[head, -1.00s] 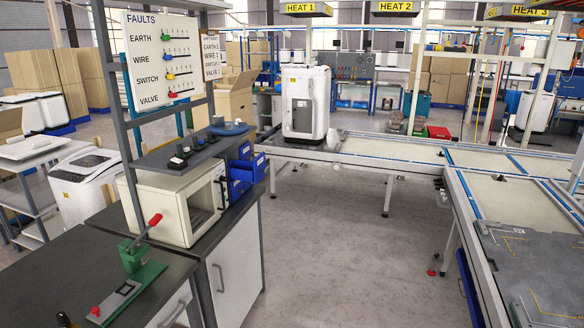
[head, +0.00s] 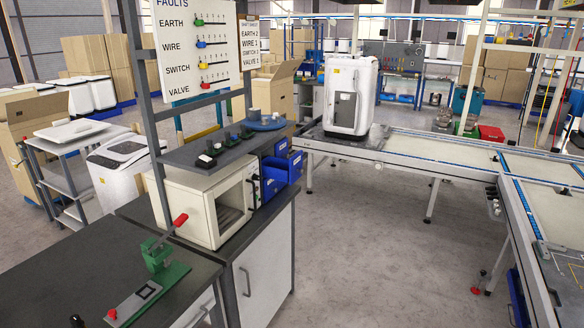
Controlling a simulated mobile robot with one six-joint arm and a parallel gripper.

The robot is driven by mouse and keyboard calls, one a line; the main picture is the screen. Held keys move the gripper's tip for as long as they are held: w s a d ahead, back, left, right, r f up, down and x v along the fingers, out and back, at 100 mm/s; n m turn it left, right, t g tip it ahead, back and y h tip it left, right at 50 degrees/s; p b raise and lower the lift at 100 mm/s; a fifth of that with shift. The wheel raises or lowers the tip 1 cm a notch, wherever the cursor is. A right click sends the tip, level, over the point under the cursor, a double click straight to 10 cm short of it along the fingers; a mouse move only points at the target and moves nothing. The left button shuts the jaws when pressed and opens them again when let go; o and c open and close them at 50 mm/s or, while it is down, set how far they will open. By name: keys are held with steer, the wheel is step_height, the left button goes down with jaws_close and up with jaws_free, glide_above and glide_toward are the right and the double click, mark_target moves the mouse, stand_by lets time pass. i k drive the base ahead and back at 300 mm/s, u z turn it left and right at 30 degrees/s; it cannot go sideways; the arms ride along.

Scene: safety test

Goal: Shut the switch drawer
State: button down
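A small stack of blue drawers (head: 274,180) stands at the right end of the grey workbench, beside the white box with a glass door. One blue drawer (head: 288,166) juts out to the right, past the others, and looks open. Another blue drawer front (head: 281,148) shows just above it. I cannot read any label on the drawers, so I cannot tell which is the switch drawer. My gripper is not in view.
The white box (head: 188,207) stands on the bench (head: 130,212) under a grey shelf (head: 190,152) with small parts. A green press (head: 160,262) with a red handle stands nearer. A conveyor (head: 400,150) carries a white appliance (head: 350,97). Grey floor (head: 380,235) between them is clear.

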mark_target(290, 170)
steer(key=u, duration=0.8)
steer(key=i, duration=0.8)
steer(key=u, duration=0.55)
